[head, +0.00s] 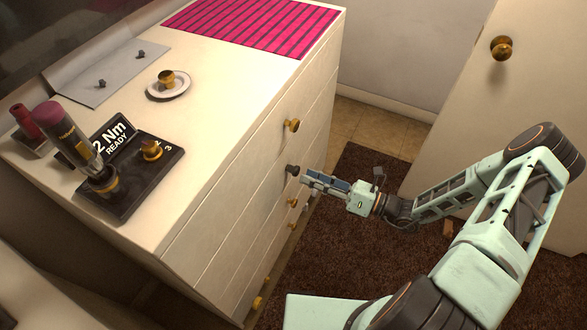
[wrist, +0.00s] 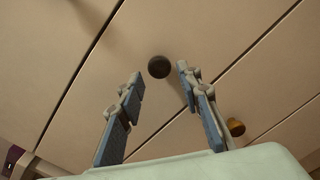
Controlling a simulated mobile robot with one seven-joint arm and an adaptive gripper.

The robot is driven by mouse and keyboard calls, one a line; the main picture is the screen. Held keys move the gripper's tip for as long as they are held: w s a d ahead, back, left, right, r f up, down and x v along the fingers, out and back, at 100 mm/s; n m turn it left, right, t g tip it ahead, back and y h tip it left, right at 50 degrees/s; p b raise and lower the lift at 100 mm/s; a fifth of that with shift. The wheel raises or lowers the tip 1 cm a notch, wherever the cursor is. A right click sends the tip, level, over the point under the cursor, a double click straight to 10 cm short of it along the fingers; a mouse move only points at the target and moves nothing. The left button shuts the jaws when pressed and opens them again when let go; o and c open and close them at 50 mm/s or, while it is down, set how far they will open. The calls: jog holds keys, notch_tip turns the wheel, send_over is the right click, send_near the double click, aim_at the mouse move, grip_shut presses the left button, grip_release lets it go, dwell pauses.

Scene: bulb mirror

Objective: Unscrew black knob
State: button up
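The black knob (head: 292,169) is on a drawer front of the white dresser (head: 200,215), below a brass knob. In the wrist view the black knob (wrist: 159,67) is a dark round shape just beyond the fingertips, near the middle of the gap. My gripper (head: 306,177) points at the drawer front, close to the knob. In the wrist view my gripper (wrist: 160,78) is open, its two blue-padded fingers apart with nothing between them. The knob appears apart from both fingers.
Brass knobs (head: 291,125) sit on the other drawers; one (wrist: 235,127) is right of my fingers. On top are a screwdriver on a torque stand (head: 130,195), a saucer (head: 182,88) with a brass knob, a grey sheet (head: 75,85) and a pink striped mat (head: 250,25). A door (head: 480,130) stands right.

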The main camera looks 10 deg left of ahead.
aim_at(298, 173)
jog(key=shift+a, duration=0.1)
jog(key=shift+x, duration=1.45)
grip_shut()
jog(key=n, duration=0.5)
jog(key=shift+b, duration=0.3)
jog(key=shift+w+n, duration=0.1)
jog(key=shift+n, duration=0.6)
jog(key=n, duration=0.3)
jog(key=shift+n, duration=0.3)
